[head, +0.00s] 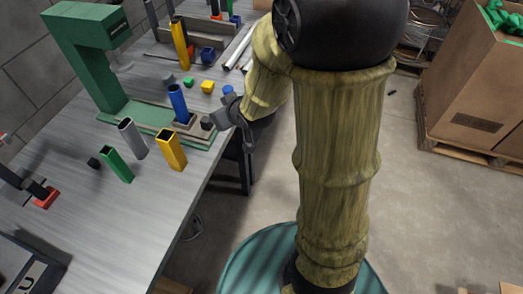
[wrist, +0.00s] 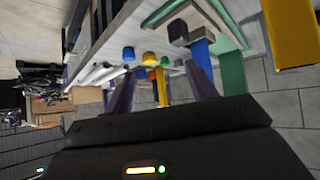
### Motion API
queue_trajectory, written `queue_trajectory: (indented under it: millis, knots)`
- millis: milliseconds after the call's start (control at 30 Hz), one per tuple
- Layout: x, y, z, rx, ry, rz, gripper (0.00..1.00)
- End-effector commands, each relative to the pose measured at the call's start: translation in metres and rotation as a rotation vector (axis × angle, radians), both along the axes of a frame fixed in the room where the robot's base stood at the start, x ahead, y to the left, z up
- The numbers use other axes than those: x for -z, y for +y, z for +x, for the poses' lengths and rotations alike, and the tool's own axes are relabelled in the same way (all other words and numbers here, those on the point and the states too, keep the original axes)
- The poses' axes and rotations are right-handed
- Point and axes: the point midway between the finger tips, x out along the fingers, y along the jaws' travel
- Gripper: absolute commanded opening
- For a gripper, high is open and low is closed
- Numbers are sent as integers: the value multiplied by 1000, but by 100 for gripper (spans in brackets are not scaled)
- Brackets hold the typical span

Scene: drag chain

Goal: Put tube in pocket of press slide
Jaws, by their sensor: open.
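In the head view a blue tube (head: 178,104) stands upright on the press slide (head: 188,124), its lower end apparently in the pocket. The slide sits on the base of the green press (head: 100,55). In the wrist view, which is upside down, the blue tube (wrist: 203,54) meets the slide (wrist: 182,14) beyond the right finger. My gripper (head: 222,116) is to the right of the tube, apart from it, by the bench edge. In the wrist view my gripper (wrist: 162,72) has its two fingers spread, with nothing held. The tube's bottom is hidden.
A grey tube (head: 132,138), a green tube (head: 116,165) and a yellow tube (head: 171,151) stand in front of the press. A dark block (head: 207,124) is beside the slide's right end. Small blocks and a tall yellow tube (head: 180,42) stand farther back.

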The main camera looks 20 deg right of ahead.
Motion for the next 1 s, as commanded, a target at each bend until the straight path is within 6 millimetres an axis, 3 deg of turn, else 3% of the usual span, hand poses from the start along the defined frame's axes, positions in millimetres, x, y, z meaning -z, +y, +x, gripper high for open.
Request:
queue_trajectory:
  millis: [200, 300, 433, 567, 1000]
  knots:
    - [17, -41, -68, 173, 300, -60, 57]
    - [22, -50, -105, 233, 443, -59, 57]
    - [24, -53, -138, 273, 572, -47, 57]
    - [25, -55, -150, 287, 618, -38, 57]
    - [25, -55, -149, 285, 616, -39, 57]
